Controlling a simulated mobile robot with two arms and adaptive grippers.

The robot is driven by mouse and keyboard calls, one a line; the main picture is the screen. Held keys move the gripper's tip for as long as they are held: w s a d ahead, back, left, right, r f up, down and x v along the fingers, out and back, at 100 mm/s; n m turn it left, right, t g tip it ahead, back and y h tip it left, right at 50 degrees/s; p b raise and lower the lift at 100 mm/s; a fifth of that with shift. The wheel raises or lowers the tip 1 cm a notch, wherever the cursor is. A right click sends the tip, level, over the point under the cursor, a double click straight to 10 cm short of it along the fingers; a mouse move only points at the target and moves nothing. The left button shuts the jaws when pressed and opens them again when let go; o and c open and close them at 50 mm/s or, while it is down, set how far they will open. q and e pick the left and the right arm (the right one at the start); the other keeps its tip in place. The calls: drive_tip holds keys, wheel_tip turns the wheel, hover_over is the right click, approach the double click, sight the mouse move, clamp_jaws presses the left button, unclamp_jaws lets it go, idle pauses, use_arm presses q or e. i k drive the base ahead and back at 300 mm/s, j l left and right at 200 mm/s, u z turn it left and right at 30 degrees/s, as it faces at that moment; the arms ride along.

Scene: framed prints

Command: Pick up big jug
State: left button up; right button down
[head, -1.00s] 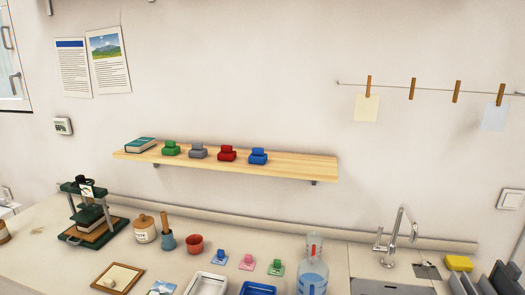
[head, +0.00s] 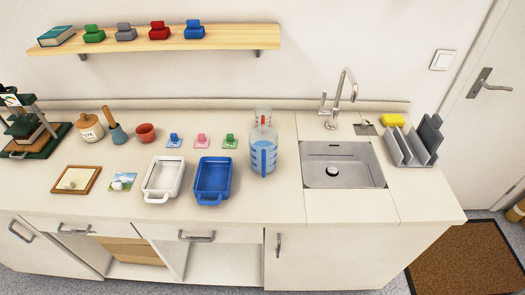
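The big jug (head: 263,152) stands upright on the counter (head: 245,205), just left of the sink. It is clear with blue bands and a blue vertical stripe. Behind it is another clear container with a red mark (head: 263,115), partly hidden by the jug. Neither of my grippers shows in the head view.
A blue tray (head: 213,198) and a white tray (head: 147,198) lie left of the jug. The sink (head: 343,182) with its faucet (head: 325,110) is to the right, then a grey rack (head: 412,160) and yellow sponge (head: 393,120). A wall shelf (head: 230,45) hangs above left.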

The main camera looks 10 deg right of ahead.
sight(264, 140)
drive_tip(key=k+l+u, duration=0.15)
drive_tip(key=l+u, duration=0.2)
drive_tip(key=k+l+u, duration=0.15)
drive_tip(key=l+u, duration=0.2)
